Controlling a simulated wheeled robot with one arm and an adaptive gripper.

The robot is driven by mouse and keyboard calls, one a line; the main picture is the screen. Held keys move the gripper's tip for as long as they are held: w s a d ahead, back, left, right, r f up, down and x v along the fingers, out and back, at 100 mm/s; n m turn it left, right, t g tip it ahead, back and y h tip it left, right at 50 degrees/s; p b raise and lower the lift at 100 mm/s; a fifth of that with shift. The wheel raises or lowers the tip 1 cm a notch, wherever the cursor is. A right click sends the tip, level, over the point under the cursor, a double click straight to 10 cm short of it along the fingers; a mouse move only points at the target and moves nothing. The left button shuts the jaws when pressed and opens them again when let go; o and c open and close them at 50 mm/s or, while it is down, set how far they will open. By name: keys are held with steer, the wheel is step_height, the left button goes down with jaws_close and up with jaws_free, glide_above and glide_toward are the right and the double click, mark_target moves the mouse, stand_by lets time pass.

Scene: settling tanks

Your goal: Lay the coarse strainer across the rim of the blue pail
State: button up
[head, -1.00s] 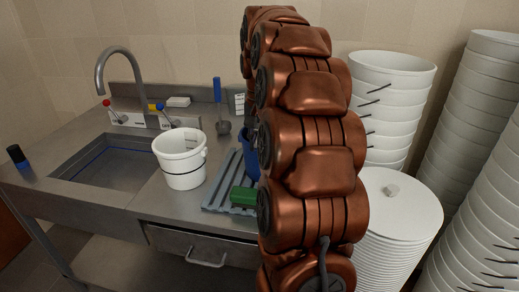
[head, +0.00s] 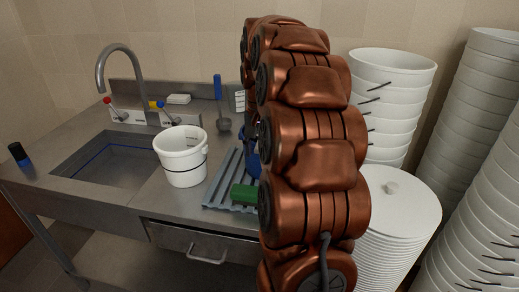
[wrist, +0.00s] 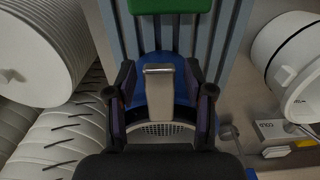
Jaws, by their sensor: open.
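My gripper (wrist: 160,104) is open in the wrist view, with one finger on each side of a pale flat bar (wrist: 160,95). The bar looks like the handle of the coarse strainer, whose mesh (wrist: 165,129) shows just below it. I cannot tell whether the fingers touch it. A blue surface (wrist: 138,97) lies around the bar; I cannot tell whether it is the blue pail or part of the strainer. In the head view only bits of blue (head: 253,164) show beside my arm, which hides my gripper and most of this spot.
A white pail (head: 181,165) stands between the sink (head: 105,165) and the grey ribbed rack (head: 229,178). A green block (head: 244,195) lies on the rack's front. A ladle (head: 223,124) is behind. Stacked white buckets (head: 393,75) and lids (head: 400,205) crowd the right.

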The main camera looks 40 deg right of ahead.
steer(key=shift+r+b, duration=1.05)
steer(key=shift+r, duration=3.65)
steer(key=shift+r+p, duration=0.95)
steer(key=shift+r, duration=0.4)
steer(key=shift+f, duration=0.1)
steer(key=s+a+f+n, duration=0.3)
steer(key=s+a+f, duration=0.1)
steer(key=a, duration=0.5)
steer(key=s+a+f+n, duration=0.3)
steer(key=a, duration=0.7)
steer(key=s+a+f+n+g, duration=0.1)
steer(key=s+a+f+n, duration=0.1)
steer(key=s+a+f, duration=0.2)
steer(key=s+a+f+n, duration=0.3)
steer(key=s+a+f, duration=0.2)
steer(key=s, duration=0.8)
step_height(320, 180, down, 4)
steer(key=shift+a+r+g, duration=0.15)
steer(key=shift+a+g, duration=0.15)
steer(key=shift+g, duration=0.1)
